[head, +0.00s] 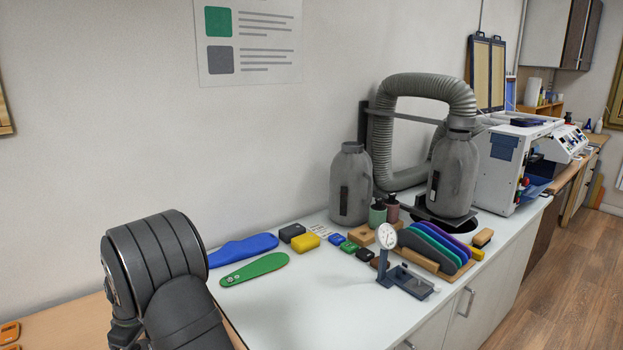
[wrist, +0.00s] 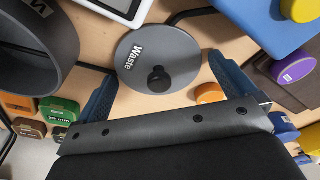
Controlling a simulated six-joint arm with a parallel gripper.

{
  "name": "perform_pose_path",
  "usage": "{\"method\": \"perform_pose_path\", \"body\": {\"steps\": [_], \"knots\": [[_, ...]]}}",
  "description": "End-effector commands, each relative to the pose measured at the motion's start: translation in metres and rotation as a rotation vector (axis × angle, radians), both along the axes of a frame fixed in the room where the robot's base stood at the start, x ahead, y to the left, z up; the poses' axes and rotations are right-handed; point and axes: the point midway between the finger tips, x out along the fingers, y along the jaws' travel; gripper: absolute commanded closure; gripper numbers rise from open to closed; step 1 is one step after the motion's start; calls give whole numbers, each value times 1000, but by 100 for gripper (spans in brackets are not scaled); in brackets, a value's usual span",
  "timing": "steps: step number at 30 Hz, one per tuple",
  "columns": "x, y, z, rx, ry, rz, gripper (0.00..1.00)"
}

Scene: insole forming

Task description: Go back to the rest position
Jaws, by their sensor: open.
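My gripper (wrist: 162,76) shows in the wrist view with its two blue fingers spread wide apart. Nothing sits between its fingers at their own height. Beyond them, a round grey lid marked "Waste" (wrist: 135,75) with a black knob lies on the wooden table. I cannot tell how far the fingers are above it. In the head view, a dark grey ribbed part of my arm stands at the lower left; my gripper is hidden or out of that picture.
The wrist view shows a dark round bin (wrist: 66,45) at upper left, an orange disc (wrist: 209,93) and a blue block (wrist: 262,22) at right. In the head view, the white counter (head: 310,290) holds a green insole (head: 255,269), a blue insole (head: 243,249) and a dial gauge (head: 386,237).

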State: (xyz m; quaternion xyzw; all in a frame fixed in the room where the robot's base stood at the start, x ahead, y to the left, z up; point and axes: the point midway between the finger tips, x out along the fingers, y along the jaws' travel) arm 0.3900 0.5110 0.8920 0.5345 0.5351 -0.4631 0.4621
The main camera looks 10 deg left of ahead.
Motion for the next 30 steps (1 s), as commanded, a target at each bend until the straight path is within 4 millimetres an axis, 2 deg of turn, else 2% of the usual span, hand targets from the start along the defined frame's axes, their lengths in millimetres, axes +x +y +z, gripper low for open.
{"method": "perform_pose_path", "body": {"steps": [1,6,14,23,26,30], "knots": [[1,2,15,8,-6,0,0],[1,1,33,5,-4,-1,0],[1,1,40,4,-4,-1,0],[1,1,36,3,-3,0,0],[1,0,26,2,-1,-1,0],[0,0,2,1,-1,-1,0]]}}
